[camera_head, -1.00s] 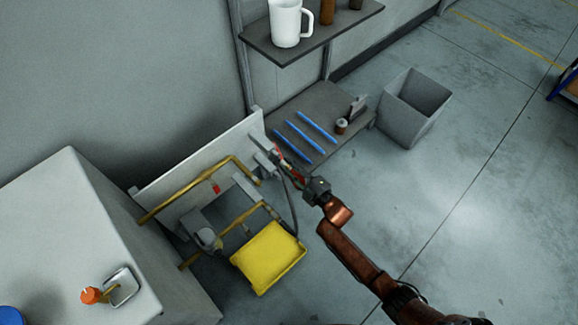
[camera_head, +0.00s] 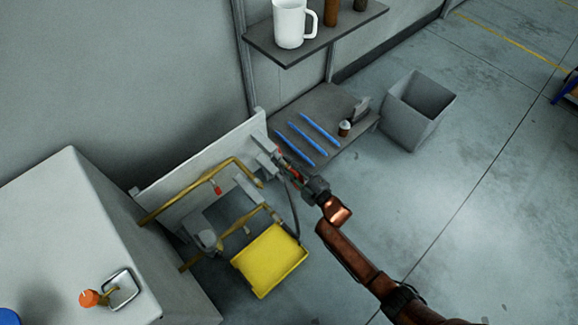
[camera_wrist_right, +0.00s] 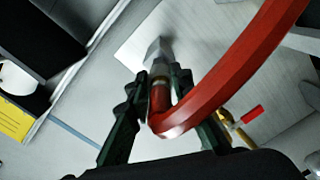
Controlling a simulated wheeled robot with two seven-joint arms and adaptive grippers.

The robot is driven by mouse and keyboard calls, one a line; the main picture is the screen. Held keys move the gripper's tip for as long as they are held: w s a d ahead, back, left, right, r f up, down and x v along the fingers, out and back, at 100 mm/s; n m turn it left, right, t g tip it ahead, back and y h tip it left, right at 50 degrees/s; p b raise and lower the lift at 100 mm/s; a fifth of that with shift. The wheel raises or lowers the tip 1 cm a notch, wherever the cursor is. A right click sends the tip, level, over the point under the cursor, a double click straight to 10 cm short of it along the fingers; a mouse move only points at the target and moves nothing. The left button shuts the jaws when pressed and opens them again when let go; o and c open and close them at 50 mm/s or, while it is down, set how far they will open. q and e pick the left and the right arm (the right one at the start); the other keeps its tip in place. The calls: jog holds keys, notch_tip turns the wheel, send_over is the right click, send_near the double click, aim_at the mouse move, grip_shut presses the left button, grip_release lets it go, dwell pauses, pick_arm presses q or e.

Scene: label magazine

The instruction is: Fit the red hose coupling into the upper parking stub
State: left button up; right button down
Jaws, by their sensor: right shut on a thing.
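The red hose coupling (camera_head: 291,173) is small in the head view, at the right end of a pale upright panel (camera_head: 165,187). My right gripper (camera_head: 297,179) is shut on it. In the right wrist view the coupling (camera_wrist_right: 160,94) sits between the dark fingers of my right gripper (camera_wrist_right: 152,100), with a thick red curved piece passing in front. A grey tip lies ahead of it against the panel. Grey stubs project from the panel, an upper one (camera_head: 264,142) and a lower one (camera_head: 247,187). Whether the coupling touches the upper stub cannot be told. My left gripper is out of view.
Brass pipes (camera_head: 190,186) with a red-handled valve run along the panel. A yellow tray (camera_head: 268,262) lies below. A low shelf (camera_head: 322,103) holds blue rods, and a grey bin (camera_head: 416,108) stands right of it. A white cabinet (camera_head: 62,220) fills the left.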

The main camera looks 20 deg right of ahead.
jog(key=shift+w+a, duration=0.15)
jog(key=shift+w, duration=0.2)
jog(key=c, duration=1.7)
grip_release()
jog(key=shift+o, duration=0.2)
jog(key=shift+s+d, duration=0.2)
jog(key=shift+s, duration=0.15)
jog(key=v, duration=1.1)
jog(key=shift+s, duration=0.1)
